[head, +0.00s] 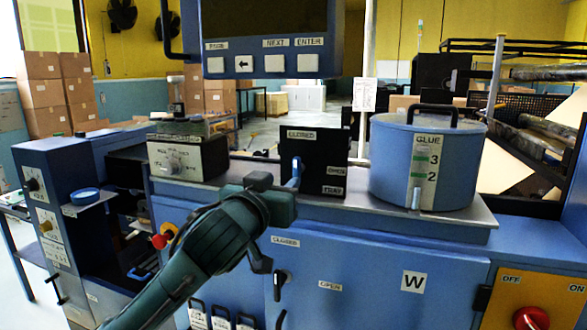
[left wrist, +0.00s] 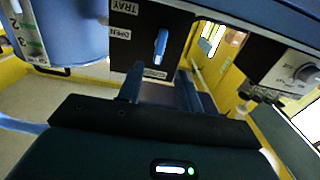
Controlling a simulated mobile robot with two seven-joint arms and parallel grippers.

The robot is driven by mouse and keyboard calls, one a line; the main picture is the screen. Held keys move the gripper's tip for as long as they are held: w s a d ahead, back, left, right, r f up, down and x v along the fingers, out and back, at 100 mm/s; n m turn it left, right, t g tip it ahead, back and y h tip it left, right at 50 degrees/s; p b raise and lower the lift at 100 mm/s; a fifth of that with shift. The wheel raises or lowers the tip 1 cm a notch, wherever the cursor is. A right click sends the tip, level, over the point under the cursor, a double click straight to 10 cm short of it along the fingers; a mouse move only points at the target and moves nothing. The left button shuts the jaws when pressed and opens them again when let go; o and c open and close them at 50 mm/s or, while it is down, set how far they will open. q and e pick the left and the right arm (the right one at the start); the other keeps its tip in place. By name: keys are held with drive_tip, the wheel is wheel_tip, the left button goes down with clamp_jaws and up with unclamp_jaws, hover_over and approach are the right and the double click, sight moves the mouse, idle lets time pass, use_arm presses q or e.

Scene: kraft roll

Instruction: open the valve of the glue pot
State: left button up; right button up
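The glue pot (head: 388,165) is a blue drum with a black handle and a level strip, on the ledge at right. Left of it stands a black valve panel (head: 325,160) labelled CLOSED at the top and OPEN lower right. Its blue lever (head: 296,170) stands roughly upright, in line with CLOSED. My left gripper (head: 282,198) is just below and in front of the lever. In the left wrist view the lever (left wrist: 161,45) lies beyond the fingertips (left wrist: 157,82), which look apart with nothing between them. Contact is not visible. My right gripper is not in view.
A black and cream dial box (head: 188,156) stands left of the panel. A blue monitor (head: 262,65) hangs above. The cabinet door below has its own black handle (head: 279,285). An orange switch plate (head: 530,302) is at lower right.

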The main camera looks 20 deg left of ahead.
sight(295, 170)
use_arm(q)
drive_tip(key=w+p, duration=0.1)
drive_tip(key=w, duration=0.6)
drive_tip(key=shift+w+d, duration=0.15)
drive_tip(key=shift+w, duration=0.1)
drive_tip(key=shift+c, duration=0.2)
clamp_jaws()
